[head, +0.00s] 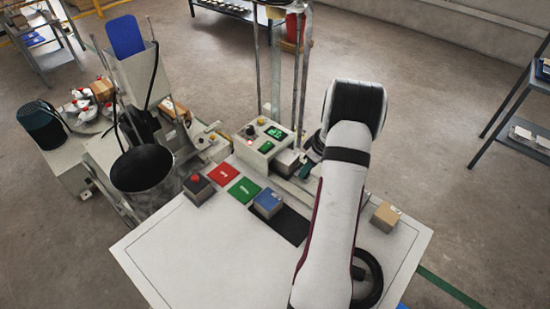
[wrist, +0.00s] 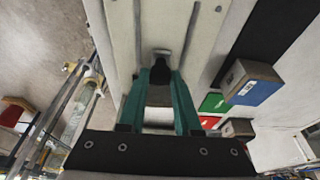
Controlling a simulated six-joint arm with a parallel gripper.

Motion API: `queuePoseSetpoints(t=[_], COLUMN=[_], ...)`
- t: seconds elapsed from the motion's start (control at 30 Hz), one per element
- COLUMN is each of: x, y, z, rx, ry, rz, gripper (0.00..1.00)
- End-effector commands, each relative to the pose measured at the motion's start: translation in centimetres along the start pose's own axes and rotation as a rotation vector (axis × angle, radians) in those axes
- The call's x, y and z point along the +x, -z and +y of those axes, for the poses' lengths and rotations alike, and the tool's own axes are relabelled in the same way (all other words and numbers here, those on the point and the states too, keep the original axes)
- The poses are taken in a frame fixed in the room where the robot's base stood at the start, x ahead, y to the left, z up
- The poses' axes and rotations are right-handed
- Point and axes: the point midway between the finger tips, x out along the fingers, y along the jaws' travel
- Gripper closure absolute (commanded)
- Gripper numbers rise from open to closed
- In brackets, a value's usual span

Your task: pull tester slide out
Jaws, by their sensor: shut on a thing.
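The tester (head: 258,143), a pale box with green displays and a round knob, stands at the back edge of the table. Its slide is a pale plate in the wrist view (wrist: 124,40), with dark grooves along it and a dark handle (wrist: 160,74). My gripper (wrist: 160,88) has teal fingers either side of this handle and is shut on it. In the head view my gripper (head: 307,168) is at the tester's right end, partly hidden by my arm. A grey block (head: 287,162) sits beside it. How far out the slide is cannot be told.
A blue-topped block (head: 268,202) stands on a black mat (head: 291,228). A red pad (head: 223,174), a green pad (head: 244,189) and a red-button box (head: 198,189) lie left. A cardboard-coloured block (head: 385,216) stands right. The table's front left (head: 205,255) is clear. Metal posts (head: 304,70) rise behind.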

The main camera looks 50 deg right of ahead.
Motion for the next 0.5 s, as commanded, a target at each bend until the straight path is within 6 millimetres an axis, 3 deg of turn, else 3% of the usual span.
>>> queuePoseSetpoints(t=[0.5], x=[-0.9], y=[-2.4], z=[0.1], rx=[0.001], ry=[-0.002], rz=[0.001], gripper=[1.00])
